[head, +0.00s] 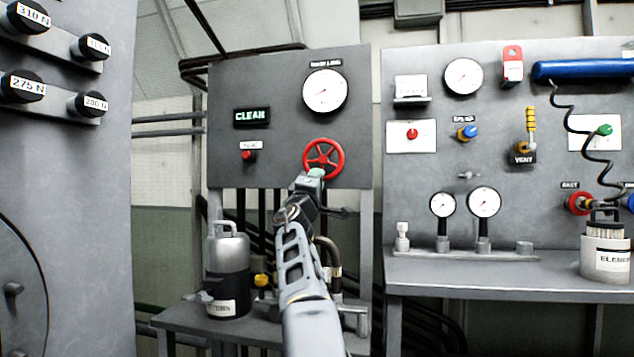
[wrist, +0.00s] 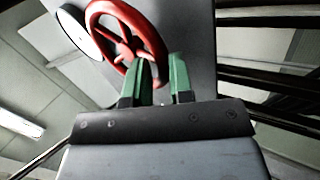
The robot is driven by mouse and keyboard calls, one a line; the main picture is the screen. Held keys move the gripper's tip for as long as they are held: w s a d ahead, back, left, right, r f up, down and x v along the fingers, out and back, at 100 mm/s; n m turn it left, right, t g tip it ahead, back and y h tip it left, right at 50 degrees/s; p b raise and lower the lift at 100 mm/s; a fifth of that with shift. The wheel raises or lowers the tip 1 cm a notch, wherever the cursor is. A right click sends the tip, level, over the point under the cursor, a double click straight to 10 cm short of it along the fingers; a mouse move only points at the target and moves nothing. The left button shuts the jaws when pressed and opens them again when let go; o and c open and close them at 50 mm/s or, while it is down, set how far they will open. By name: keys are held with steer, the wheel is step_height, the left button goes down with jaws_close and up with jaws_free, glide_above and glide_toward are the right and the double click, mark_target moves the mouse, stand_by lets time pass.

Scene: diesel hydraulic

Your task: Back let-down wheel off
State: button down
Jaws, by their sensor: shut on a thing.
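The red spoked hand wheel (head: 324,157) is on the grey panel, below a round white gauge. My gripper (head: 316,174) reaches up to the wheel's lower rim from below. In the wrist view the wheel (wrist: 123,33) fills the upper left, and the green fingertips of my gripper (wrist: 163,78) are at its lower right rim. The fingers are shut on the rim, with a narrow gap between them. The exact contact is partly hidden by the fingers.
A white gauge (head: 325,90), a CLEAN display (head: 252,117) and a red button (head: 247,155) share the panel (head: 285,75). A grey canister (head: 228,270) stands on the lower bench at left. A second panel with gauges and valves is at right, above a bench (head: 500,272).

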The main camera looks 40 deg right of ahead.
steer(key=shift+w+f, duration=0.3)
steer(key=shift+f, duration=0.05)
steer(key=c, duration=1.2)
jaws_free()
steer(key=shift+o, duration=0.4)
steer(key=shift+r, duration=0.15)
steer(key=shift+s, duration=0.1)
steer(key=v, duration=1.4)
steer(key=shift+d, duration=0.1)
steer(key=shift+r, duration=0.1)
